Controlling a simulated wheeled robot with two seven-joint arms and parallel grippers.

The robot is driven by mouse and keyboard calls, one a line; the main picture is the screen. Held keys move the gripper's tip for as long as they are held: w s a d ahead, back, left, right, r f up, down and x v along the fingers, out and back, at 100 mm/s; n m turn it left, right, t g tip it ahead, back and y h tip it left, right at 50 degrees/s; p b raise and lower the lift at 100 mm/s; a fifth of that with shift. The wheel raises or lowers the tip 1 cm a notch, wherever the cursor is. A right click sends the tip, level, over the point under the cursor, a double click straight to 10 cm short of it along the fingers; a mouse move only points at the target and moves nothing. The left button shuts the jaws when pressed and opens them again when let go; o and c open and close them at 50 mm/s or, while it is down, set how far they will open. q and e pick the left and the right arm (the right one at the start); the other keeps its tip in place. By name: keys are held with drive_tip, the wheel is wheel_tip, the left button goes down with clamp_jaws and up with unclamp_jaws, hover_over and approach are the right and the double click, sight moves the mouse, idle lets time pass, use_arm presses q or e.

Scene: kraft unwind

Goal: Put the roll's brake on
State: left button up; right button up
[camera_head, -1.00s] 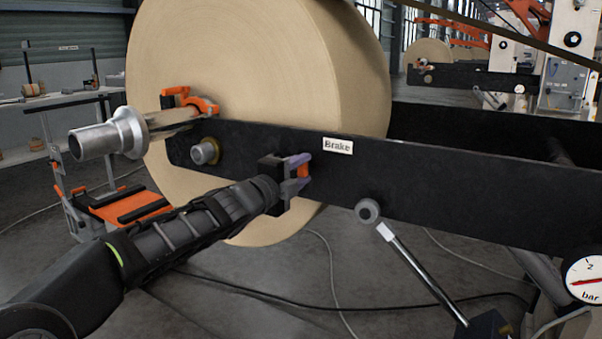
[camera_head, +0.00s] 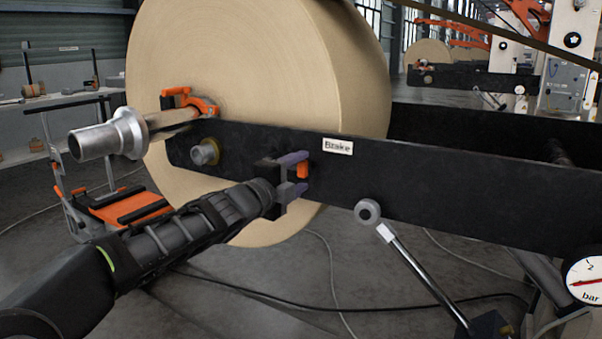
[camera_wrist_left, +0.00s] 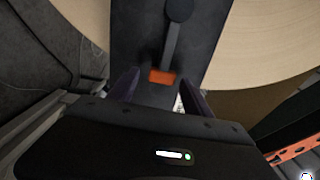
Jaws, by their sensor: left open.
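The big kraft paper roll (camera_head: 262,75) hangs at the black side arm (camera_head: 440,185), which has a white "Brake" label (camera_head: 338,146). Left of and below the label is the brake lever's orange end (camera_head: 303,171). In the left wrist view the lever is a grey bar (camera_wrist_left: 171,45) on a round pivot, with the orange end (camera_wrist_left: 162,77) toward me. My left gripper (camera_head: 298,174) is open, its purple fingers above and below the orange end in the head view. In the wrist view they stand either side of it, with gaps showing. My right gripper is out of view.
A metal shaft end (camera_head: 92,142) sticks out left of the roll beside an orange clamp (camera_head: 190,101). A silver lever (camera_head: 415,265) rises at lower right near a pressure gauge (camera_head: 585,280). An orange-decked cart (camera_head: 125,207) stands at left. Cables cross the floor.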

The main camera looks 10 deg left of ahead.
use_arm(q)
drive_tip(key=v, duration=0.6)
drive_tip(key=shift+s, duration=0.3)
drive_tip(key=shift+a, duration=0.1)
